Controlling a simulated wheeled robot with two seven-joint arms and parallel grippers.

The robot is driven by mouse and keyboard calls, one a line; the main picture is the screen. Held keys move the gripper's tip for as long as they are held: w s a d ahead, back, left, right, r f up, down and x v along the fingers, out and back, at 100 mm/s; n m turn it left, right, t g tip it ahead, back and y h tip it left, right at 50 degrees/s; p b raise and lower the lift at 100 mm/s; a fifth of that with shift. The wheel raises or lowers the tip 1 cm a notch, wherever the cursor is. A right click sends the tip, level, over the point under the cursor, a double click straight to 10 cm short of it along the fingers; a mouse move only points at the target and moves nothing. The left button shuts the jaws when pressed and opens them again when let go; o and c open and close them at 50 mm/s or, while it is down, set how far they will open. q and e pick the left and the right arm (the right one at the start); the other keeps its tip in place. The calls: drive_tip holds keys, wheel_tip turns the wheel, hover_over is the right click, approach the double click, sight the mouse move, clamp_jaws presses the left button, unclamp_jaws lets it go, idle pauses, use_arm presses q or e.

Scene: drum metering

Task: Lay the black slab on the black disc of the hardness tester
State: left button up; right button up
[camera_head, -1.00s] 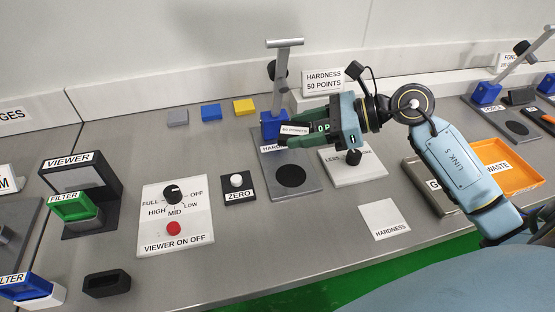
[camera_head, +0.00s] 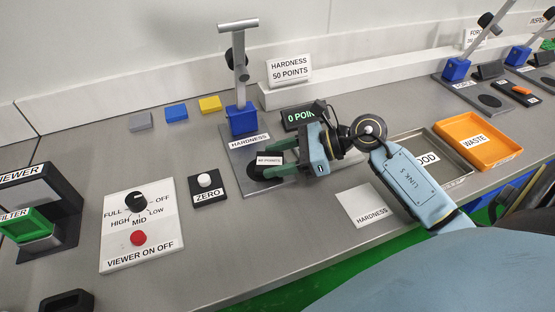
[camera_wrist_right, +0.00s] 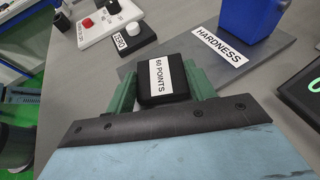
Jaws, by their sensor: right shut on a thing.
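In the head view my right gripper (camera_head: 275,169) is low over the grey base plate of the hardness tester (camera_head: 233,150), shut on the slab (camera_head: 268,159). The tester has a blue block (camera_head: 242,120) and a grey lever post. My left gripper is not in view.
A display reading 0 (camera_head: 297,116) stands just behind my right gripper. The ZERO button box (camera_head: 208,190) is left of the plate. A white HARDNESS card (camera_head: 368,206) lies in front on the right. The GOOD tray (camera_head: 455,166) and orange WASTE tray (camera_head: 480,140) stand farther right.

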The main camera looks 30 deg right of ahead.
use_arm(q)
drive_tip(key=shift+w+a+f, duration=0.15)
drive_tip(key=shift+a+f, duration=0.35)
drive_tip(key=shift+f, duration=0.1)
use_arm(e)
drive_tip(key=shift+a+f, duration=0.1)
drive_tip(key=shift+f, duration=0.5)
drive_tip(key=shift+w+a+f, duration=0.1)
drive_tip(key=shift+a, duration=0.05)
drive_tip(key=o, duration=0.9)
drive_tip(key=shift+a, duration=0.25)
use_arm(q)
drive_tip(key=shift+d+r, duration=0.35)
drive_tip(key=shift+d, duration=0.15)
use_arm(e)
drive_tip(key=shift+o, duration=0.5)
drive_tip(key=shift+r, duration=0.25)
drive_tip(key=shift+d+r, duration=0.1)
drive_tip(key=shift+d, duration=0.25)
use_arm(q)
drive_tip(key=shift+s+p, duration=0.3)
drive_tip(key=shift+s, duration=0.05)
use_arm(e)
drive_tip(key=v, duration=1.1)
drive_tip(key=shift+r, duration=0.2)
